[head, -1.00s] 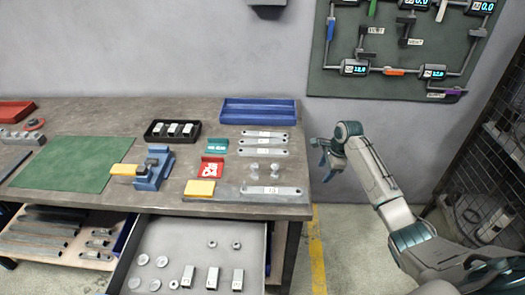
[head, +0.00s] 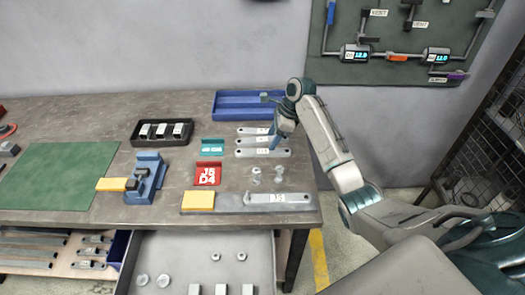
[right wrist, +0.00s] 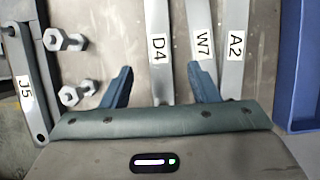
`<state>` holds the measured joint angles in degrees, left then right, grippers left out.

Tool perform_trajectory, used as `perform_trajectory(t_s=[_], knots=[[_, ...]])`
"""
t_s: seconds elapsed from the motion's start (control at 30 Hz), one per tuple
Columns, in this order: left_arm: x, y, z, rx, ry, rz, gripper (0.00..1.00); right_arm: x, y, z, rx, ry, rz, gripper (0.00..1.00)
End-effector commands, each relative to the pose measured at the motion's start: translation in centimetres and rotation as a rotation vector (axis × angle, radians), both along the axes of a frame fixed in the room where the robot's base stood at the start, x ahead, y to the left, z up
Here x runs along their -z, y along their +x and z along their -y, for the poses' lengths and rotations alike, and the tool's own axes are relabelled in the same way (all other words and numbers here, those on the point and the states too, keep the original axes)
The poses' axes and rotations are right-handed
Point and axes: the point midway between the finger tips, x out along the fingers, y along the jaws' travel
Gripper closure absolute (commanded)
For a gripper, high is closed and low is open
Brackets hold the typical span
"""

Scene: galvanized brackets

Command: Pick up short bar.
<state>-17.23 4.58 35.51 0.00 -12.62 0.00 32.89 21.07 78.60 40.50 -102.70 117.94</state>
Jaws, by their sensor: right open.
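The nearest of the three in the head view is D4 (head: 250,154). A fourth bar, J5 (head: 262,201), lies at the front edge. I cannot tell which is the short bar. My right gripper (head: 275,143) is open and empty over the three bars. In the wrist view its blue fingers (right wrist: 160,75) straddle D4, the right one over W7. My left gripper is out of view.
A red block (head: 207,174), a teal block (head: 212,147) and a blue clamp (head: 147,182) are left of the bars. A blue tray (head: 240,98) is behind. An open drawer (head: 180,245) juts out below.

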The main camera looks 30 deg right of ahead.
Motion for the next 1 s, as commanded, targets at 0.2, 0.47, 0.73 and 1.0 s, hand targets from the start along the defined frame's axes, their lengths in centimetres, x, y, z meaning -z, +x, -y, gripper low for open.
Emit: perform_trajectory(t_s=[0.2,0.47,0.73,1.0], knots=[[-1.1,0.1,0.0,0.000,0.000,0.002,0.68,1.6,0.2,-1.0,0.000,0.001,-0.003,0.45],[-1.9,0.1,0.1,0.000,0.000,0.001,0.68,4.8,0.7,-2.3,0.001,0.000,-0.002,0.45],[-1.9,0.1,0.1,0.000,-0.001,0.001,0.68,5.2,0.8,-2.3,0.001,-0.002,0.001,0.45],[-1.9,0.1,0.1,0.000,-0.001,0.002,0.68,5.1,0.8,-2.3,0.000,-0.001,0.000,0.98]])
